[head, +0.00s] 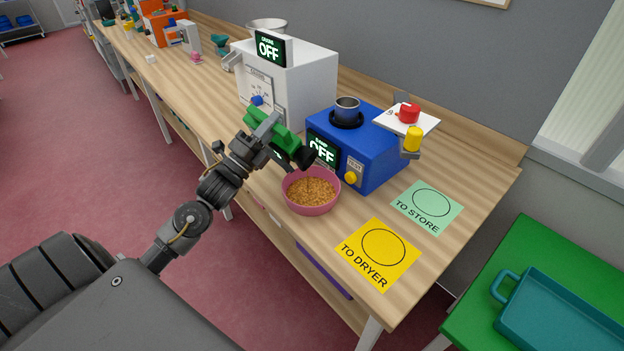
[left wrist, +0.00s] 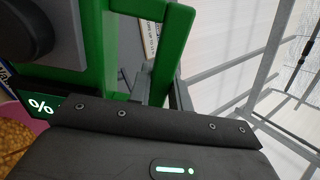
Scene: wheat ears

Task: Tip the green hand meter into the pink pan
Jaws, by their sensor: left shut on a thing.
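The green hand meter (head: 277,136) is held in my left gripper (head: 262,132), above the bench and just up and left of the pink pan. The meter is tilted, with its dark round end toward the pan side. In the left wrist view, the meter's green frame (left wrist: 171,52) is close up, with a display showing a "%" sign at left. The pink pan (head: 311,207) stands on the bench and holds golden grain (head: 311,190). A bit of the pan and grain (left wrist: 12,134) shows at the left edge of the left wrist view. My right gripper is out of view.
A blue machine (head: 378,150) reading OFF stands just right of the pan, with a white machine (head: 305,85) reading OFF behind. A yellow TO DRYER card (head: 362,272) and a green TO STORE card (head: 408,206) lie on the bench (head: 460,190). A teal tray (head: 560,318) is at lower right.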

